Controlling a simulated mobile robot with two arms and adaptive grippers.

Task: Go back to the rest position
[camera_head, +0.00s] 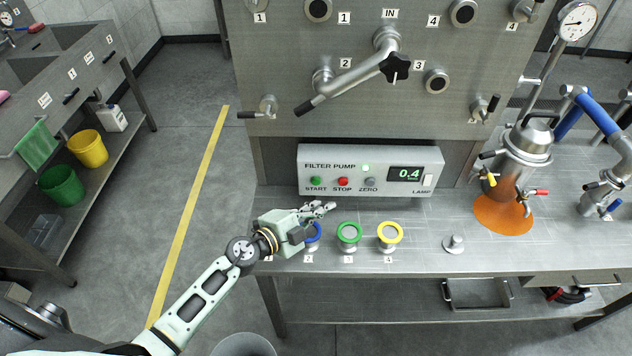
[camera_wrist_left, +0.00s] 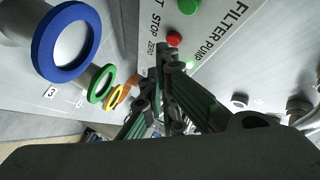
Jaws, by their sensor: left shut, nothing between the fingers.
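My left gripper (camera_head: 325,207) is over the steel bench, just below the filter pump panel (camera_head: 370,170). It is shut with nothing between its fingers; the closed fingers also show in the left wrist view (camera_wrist_left: 166,85). It partly hides the blue ring (camera_head: 312,232), which shows whole in the left wrist view (camera_wrist_left: 66,41). The green START button (camera_head: 316,181) and red STOP button (camera_head: 343,182) are on the panel, above the gripper. I see no contact with them. The panel display (camera_head: 408,174) reads 0.4. My right gripper is not in view.
A green ring (camera_head: 349,233) and a yellow ring (camera_head: 390,232) stand right of my left gripper. A jacketed vessel (camera_head: 523,150) stands over an orange disc (camera_head: 490,215) at the right. Valve handles (camera_head: 340,85) stick out above the panel. Open floor (camera_head: 175,90) lies left of the bench.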

